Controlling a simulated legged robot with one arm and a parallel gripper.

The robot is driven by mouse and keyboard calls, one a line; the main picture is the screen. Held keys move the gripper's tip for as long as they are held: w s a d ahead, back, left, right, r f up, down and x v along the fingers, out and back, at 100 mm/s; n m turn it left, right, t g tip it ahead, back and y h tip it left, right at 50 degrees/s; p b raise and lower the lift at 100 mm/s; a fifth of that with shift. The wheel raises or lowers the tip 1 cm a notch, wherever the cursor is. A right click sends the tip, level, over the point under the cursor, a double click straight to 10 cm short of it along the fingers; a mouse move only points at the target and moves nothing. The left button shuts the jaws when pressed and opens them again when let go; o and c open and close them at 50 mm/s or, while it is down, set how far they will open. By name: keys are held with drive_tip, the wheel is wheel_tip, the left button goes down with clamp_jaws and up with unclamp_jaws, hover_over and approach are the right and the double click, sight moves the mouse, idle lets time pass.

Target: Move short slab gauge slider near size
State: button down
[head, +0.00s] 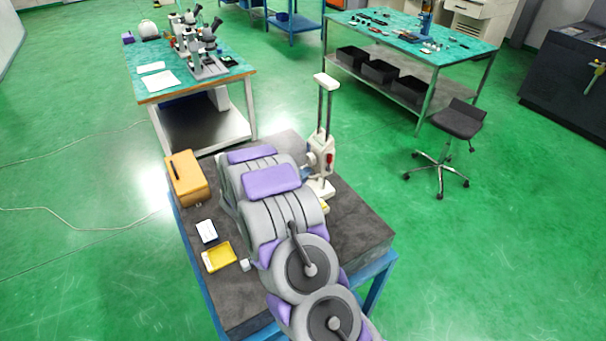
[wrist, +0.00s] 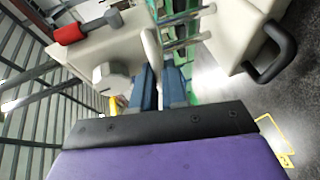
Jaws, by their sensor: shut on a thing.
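The gauge (head: 322,140) stands upright on the dark slab, with a cream top and base and two thin columns. Its cream slider (head: 317,157) with a red part sits low on the columns. In the wrist view the slider (wrist: 105,50) fills the upper left, with a red-ended knob and a grey knob. My gripper (wrist: 160,82) has blue fingers shut on a pale, narrow part of the slider; the exact grip is partly hidden. In the head view my arm hides most of the gripper beside the gauge.
The dark slab (head: 355,225) rests on a blue stand. An orange-brown box (head: 186,178), a white card (head: 206,231) and a yellow tray (head: 219,257) lie on its left side. A black handle (wrist: 275,50) on a cream body is at upper right in the wrist view.

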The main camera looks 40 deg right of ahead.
drive_tip(key=c, duration=1.2)
unclamp_jaws()
drive_tip(key=p+v, duration=0.1)
drive_tip(key=v, duration=1.6)
drive_tip(key=shift+a+f, duration=0.1)
drive_tip(key=shift+a, duration=0.2)
